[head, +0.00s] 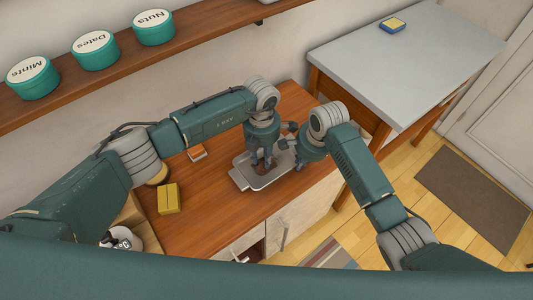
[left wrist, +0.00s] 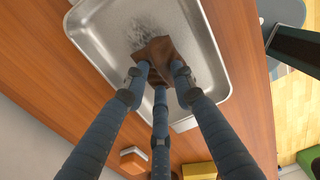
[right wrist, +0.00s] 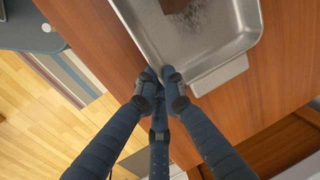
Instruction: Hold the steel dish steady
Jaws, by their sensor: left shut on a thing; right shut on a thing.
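The steel dish (head: 244,180) is a shallow rectangular tray with a tab handle, lying on the wooden counter. It fills much of the left wrist view (left wrist: 207,92) and the right wrist view (right wrist: 225,45). My right gripper (head: 297,161) is shut on the dish's rim, clearest in the right wrist view (right wrist: 160,76). Whether the brown piece presses on the floor is hard to tell.
A yellow block (head: 168,198) and a small orange-and-white item (head: 197,153) lie on the counter (head: 215,210) to the left. A grey-topped table (head: 405,70) with a yellow-and-blue sponge (head: 393,24) stands at the right. A shelf holds teal tins (head: 95,50).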

